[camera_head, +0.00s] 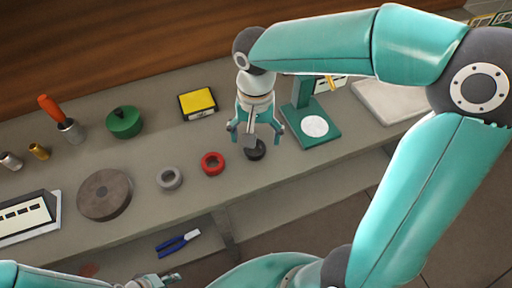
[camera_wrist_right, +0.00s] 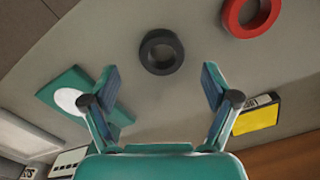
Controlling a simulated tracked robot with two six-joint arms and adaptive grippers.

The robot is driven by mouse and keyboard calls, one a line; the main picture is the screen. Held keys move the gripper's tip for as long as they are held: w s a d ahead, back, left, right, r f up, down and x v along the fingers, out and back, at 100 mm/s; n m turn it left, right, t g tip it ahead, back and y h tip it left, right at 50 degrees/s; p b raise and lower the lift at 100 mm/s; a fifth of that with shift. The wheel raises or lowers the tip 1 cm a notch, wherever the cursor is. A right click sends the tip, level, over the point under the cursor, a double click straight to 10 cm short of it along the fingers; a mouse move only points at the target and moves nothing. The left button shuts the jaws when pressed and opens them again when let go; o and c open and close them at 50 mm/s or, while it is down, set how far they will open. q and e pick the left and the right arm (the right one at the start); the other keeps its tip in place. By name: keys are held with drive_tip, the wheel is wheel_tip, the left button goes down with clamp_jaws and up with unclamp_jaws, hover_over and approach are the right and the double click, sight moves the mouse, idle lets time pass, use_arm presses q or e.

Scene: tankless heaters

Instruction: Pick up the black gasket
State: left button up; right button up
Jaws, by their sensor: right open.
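The black gasket (camera_head: 255,149) is a small dark ring lying flat on the grey bench. In the head view the right gripper (camera_head: 256,136) hangs above it and partly covers it. In the right wrist view the whole black gasket (camera_wrist_right: 161,63) shows, lying just beyond the fingertips and roughly centred between them. My right gripper (camera_wrist_right: 160,90) is open and empty, its two fingers spread apart. My left gripper (camera_head: 158,281) is at the bottom edge of the head view, low in front of the bench; its fingers are too small to read.
A red ring (camera_head: 213,164) and a grey ring (camera_head: 169,178) lie left of the gasket. A green stand with a white disc (camera_head: 314,126) is close on the right. A yellow-topped box (camera_head: 198,103) sits behind. Blue-handled pliers (camera_head: 178,243) lie below the bench top.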

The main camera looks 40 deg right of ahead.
sight(255, 150)
wheel_tip(255, 150, down, 4)
drive_tip(key=shift+w+r, duration=0.1)
drive_tip(key=c, duration=1.2)
